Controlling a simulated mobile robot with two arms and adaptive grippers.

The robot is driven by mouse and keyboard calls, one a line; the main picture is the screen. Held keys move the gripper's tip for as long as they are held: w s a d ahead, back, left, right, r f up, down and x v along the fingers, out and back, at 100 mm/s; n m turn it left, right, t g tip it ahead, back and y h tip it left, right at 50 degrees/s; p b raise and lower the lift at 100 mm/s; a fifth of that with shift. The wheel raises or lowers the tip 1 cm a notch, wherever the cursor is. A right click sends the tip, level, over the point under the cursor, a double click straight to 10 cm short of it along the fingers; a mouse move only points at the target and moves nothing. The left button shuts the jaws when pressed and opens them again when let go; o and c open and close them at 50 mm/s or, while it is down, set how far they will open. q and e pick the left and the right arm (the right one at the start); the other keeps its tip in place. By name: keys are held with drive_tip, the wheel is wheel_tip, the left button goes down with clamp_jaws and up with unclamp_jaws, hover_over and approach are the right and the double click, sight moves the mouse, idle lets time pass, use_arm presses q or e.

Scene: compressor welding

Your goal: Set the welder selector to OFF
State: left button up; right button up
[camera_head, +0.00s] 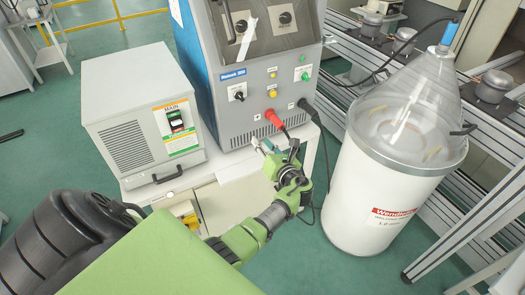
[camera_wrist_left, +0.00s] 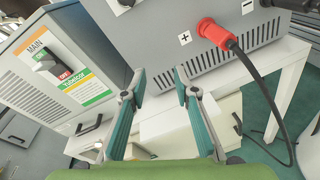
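The welder (camera_head: 256,75) is a grey box with blue sides. A black selector knob (camera_head: 238,95) on a small white plate sits at the lower left of its front; I cannot read its setting. The knob's lower part shows at the top edge of the left wrist view (camera_wrist_left: 124,3). My left gripper (camera_head: 276,148) is in front of the welder's lower edge, below and right of the knob, touching nothing that I can make out. In the left wrist view its two fingers (camera_wrist_left: 160,88) are apart with nothing between them. My right gripper is not in view.
A beige box with a MAIN switch (camera_head: 175,121) stands left of the welder. A red plug (camera_head: 272,118) and a black plug (camera_head: 305,106) with cables stick out of the welder front. A white drum (camera_head: 385,200) with a clear cone stands right.

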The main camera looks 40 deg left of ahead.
use_arm(q)
drive_tip(key=s+d+f+n+h+b, duration=0.1)
drive_tip(key=s+f+h, duration=0.1)
drive_tip(key=f, duration=0.6)
drive_tip(key=s+d+f+n+h+b, duration=0.1)
drive_tip(key=s+d+f, duration=0.1)
drive_tip(key=f, duration=0.7)
drive_tip(key=shift+s+d+f+g+h+b, duration=0.2)
drive_tip(key=shift+s+g+h+b, duration=0.1)
drive_tip(key=shift+s+h+b, duration=0.1)
drive_tip(key=shift+w, duration=0.1)
drive_tip(key=s+d+f+n+g+h+b, duration=0.1)
drive_tip(key=s+d+f+n+g+h, duration=0.2)
drive_tip(key=s+f, duration=0.75)
drive_tip(key=s+d+f+n+h+b, duration=0.1)
drive_tip(key=s+d+f+n+h, duration=0.2)
drive_tip(key=s+d+f+n, duration=0.7)
drive_tip(key=s+d+f+n+g+h, duration=0.1)
drive_tip(key=s+f+n, duration=0.4)
drive_tip(key=s, duration=0.8)
drive_tip(key=s+d+f+n+g+h+b, duration=0.1)
drive_tip(key=s+d+f+n+h, duration=0.2)
drive_tip(key=s+f, duration=0.6)
drive_tip(key=s+n, duration=0.2)
drive_tip(key=s, duration=0.3)
drive_tip(key=shift+d+f+n+g+h, duration=0.25)
drive_tip(key=shift+f+n+g+h, duration=0.05)
drive_tip(key=shift+g, duration=0.1)
